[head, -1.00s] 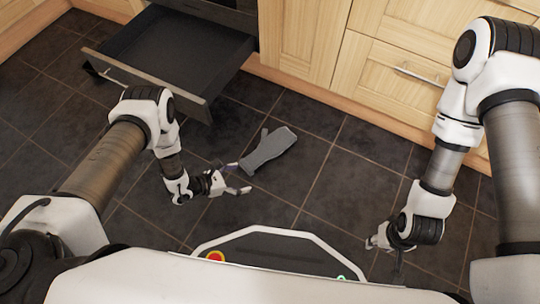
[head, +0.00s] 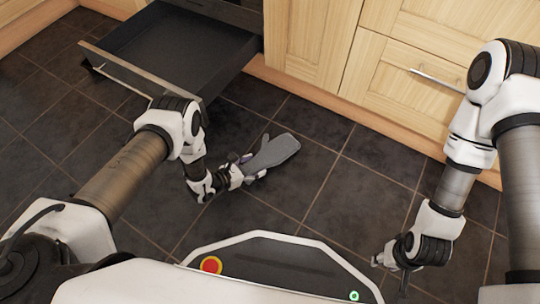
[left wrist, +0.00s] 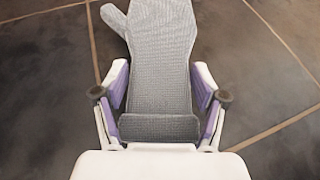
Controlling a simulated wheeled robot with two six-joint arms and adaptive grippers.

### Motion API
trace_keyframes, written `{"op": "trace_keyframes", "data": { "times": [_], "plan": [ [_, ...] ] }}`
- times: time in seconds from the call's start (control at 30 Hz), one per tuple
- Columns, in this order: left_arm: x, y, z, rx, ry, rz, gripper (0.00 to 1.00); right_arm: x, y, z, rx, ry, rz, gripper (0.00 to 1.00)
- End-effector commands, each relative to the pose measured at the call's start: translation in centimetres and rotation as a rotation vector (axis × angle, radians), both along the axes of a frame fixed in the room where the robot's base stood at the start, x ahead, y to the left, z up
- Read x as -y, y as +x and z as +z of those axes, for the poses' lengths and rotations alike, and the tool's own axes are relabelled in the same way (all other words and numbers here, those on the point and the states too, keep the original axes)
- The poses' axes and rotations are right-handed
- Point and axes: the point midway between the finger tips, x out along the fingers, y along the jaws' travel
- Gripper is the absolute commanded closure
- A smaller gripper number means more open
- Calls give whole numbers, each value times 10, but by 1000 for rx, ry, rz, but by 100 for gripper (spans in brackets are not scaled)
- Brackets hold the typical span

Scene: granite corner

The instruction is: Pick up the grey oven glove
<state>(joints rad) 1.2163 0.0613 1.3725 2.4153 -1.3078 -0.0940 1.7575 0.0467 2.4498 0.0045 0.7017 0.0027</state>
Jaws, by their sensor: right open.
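The grey oven glove (head: 274,152) lies on the dark tiled floor in front of the cabinets. In the left wrist view the glove (left wrist: 162,60) runs lengthwise away from me, its thumb at upper left and its cuff nearest. My left gripper (head: 250,167) is at the cuff end. Its two fingers (left wrist: 160,88) stand open on either side of the glove, with narrow gaps at its edges. Whether the fingertips touch the floor cannot be told. My right gripper (head: 391,268) is open and empty, low at the right, far from the glove.
An open dark drawer (head: 165,50) juts out at upper left, close behind my left arm. Wooden cabinets (head: 430,75) line the back. The tiled floor (head: 350,190) right of the glove is clear.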

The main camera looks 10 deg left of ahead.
Motion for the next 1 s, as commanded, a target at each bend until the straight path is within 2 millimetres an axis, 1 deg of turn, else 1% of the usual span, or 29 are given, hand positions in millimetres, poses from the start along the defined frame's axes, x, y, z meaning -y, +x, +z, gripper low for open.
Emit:
{"op": "trace_keyframes", "data": {
  "times": [0.03,0.07,0.57,0.63,0.7,0.9,0.93,1.0],
  "plan": [
    [0,0,0,-1,1,1,61,0,0,0,0,0,0,60],
    [0,0,0,-1,1,1,70,0,0,0,0,0,0,60],
    [0,0,1,-1,2,1,72,0,0,1,-1,0,0,60],
    [0,0,5,-2,1,0,73,0,-1,5,-1,0,1,60],
    [0,0,12,-1,1,0,88,0,-1,10,-2,0,1,60],
    [0,1,42,2,0,1,88,-1,-2,35,-5,1,6,60],
    [-2,-2,44,-1,1,1,88,-1,-2,38,-5,1,7,60],
    [-12,-15,41,-5,2,3,88,-1,-2,42,-6,1,8,60]
  ]
}}
